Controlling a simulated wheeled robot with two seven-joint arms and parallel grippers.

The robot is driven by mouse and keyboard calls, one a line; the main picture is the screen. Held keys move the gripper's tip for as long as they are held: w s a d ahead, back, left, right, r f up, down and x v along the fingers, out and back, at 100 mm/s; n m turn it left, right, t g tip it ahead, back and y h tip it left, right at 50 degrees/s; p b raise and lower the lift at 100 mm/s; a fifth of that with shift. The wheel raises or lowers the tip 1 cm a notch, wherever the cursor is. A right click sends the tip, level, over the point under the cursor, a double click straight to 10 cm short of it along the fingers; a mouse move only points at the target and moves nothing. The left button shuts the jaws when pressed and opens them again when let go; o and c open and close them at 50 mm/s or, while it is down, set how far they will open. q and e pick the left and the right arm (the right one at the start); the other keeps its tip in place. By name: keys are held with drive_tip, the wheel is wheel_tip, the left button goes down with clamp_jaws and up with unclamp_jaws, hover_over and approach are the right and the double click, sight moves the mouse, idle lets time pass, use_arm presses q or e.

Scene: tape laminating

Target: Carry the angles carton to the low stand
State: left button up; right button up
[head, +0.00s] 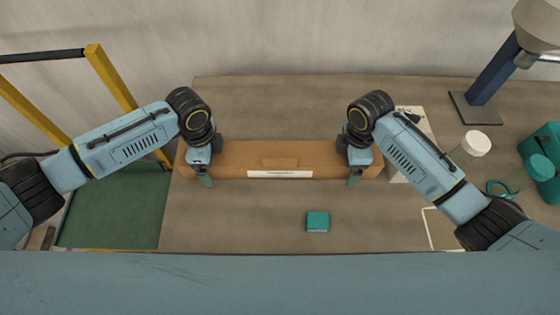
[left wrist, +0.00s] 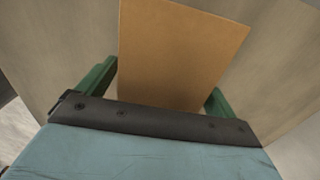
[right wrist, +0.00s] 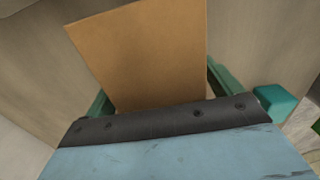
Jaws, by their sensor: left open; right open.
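The angles carton is a long brown box (head: 232,158) lying crosswise on the table, with a white label on its near side. My left gripper (head: 205,178) is at its left end and my right gripper (head: 354,178) is at its right end. In the left wrist view the carton (left wrist: 178,55) lies between the two green fingers, which are open. In the right wrist view the carton (right wrist: 145,55) also lies between open fingers. The low green platform (head: 115,210) with yellow posts at the left may be the low stand; I cannot tell for sure.
A small teal box (head: 317,221) sits on the table in front of the carton. At the right are a white-lidded jar (head: 475,144), a lamp (head: 487,72) and a teal container (head: 543,150). A yellow post (head: 112,78) rises near my left arm. The table behind the carton is clear.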

use_arm(q)
drive_tip(key=c, duration=1.1)
use_arm(e)
drive_tip(key=c, duration=1.1)
drive_tip(key=shift+o, duration=0.2)
drive_tip(key=shift+r, duration=0.1)
use_arm(q)
drive_tip(key=shift+w+r, duration=0.1)
drive_tip(key=shift+r, duration=0.15)
use_arm(e)
drive_tip(key=shift+w+r, duration=0.1)
drive_tip(key=shift+r, duration=0.05)
use_arm(q)
drive_tip(key=shift+r+p, duration=2.35)
drive_tip(key=shift+p, duration=0.2)
use_arm(e)
drive_tip(key=shift+r, duration=2.35)
